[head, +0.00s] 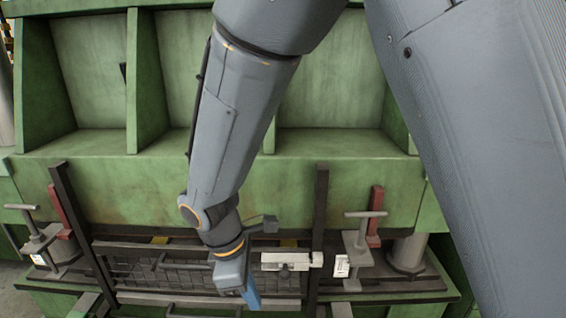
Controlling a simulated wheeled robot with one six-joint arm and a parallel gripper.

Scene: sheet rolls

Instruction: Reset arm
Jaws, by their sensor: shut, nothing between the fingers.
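My gripper (251,292) shows in the head view at the lower middle, at the end of my grey arm. Its blue fingers point down and appear closed, with nothing visible in them. It is in front of the dark mesh panel (190,277) on the green machine (330,185). Whether the fingers touch anything there cannot be told. My arm hides part of the machine behind it.
Dark upright bars (319,215) flank the mesh panel. A T-handled clamp (360,245) stands at the right and another clamp (38,238) at the left. A pale latch-like block (285,261) is close to the right of my gripper.

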